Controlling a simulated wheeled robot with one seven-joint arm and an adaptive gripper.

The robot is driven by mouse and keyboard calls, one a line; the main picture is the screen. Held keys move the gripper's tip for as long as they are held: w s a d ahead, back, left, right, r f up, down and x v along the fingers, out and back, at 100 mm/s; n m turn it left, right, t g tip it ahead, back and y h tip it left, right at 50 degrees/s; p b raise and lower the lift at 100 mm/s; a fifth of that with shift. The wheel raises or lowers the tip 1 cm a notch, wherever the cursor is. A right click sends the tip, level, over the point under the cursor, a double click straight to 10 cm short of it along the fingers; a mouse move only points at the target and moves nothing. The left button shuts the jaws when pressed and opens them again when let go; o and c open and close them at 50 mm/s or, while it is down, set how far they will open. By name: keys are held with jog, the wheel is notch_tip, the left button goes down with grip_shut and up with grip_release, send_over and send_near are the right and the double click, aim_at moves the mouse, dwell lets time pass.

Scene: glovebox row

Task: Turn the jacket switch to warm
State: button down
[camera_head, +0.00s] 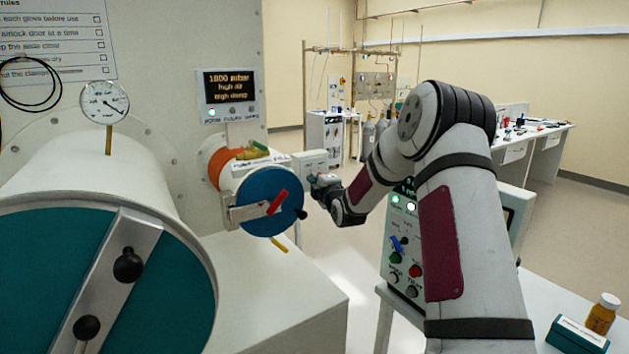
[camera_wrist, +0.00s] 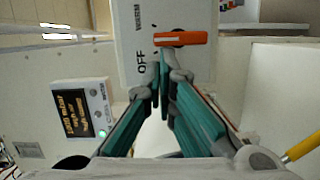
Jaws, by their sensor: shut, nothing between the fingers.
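The jacket switch is a white box (camera_wrist: 200,62) with an orange lever (camera_wrist: 180,39) across its face in the wrist view. The word OFF shows on its face near my fingertips, and WARM is farther up in the picture. The lever lies between the two words in height; which one it is set to I cannot tell. My gripper (camera_wrist: 163,66) is shut and empty, its fingertips just below the lever. Whether they touch it I cannot tell. In the head view, the box (camera_head: 311,160) is right of the blue door, with my gripper (camera_head: 316,184) at its lower edge; the lever is hidden there.
The round blue door (camera_head: 270,205) with a red handle is close left of my gripper. A large teal-doored chamber (camera_head: 170,285) fills the lower left. A control panel (camera_head: 399,245) stands behind my arm. A display (camera_head: 229,90) hangs on the wall. Open floor shows behind.

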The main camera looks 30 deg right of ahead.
jog(key=shift+d+r+m, duration=0.1)
jog(key=shift+d+m, duration=0.15)
jog(key=shift+m, duration=0.05)
jog(key=m, duration=0.1)
jog(key=d+m+g, duration=0.1)
jog(key=m, duration=0.1)
jog(key=shift+d+r+y, duration=0.1)
jog(key=shift+r+y, duration=0.2)
jog(key=shift+r, duration=0.05)
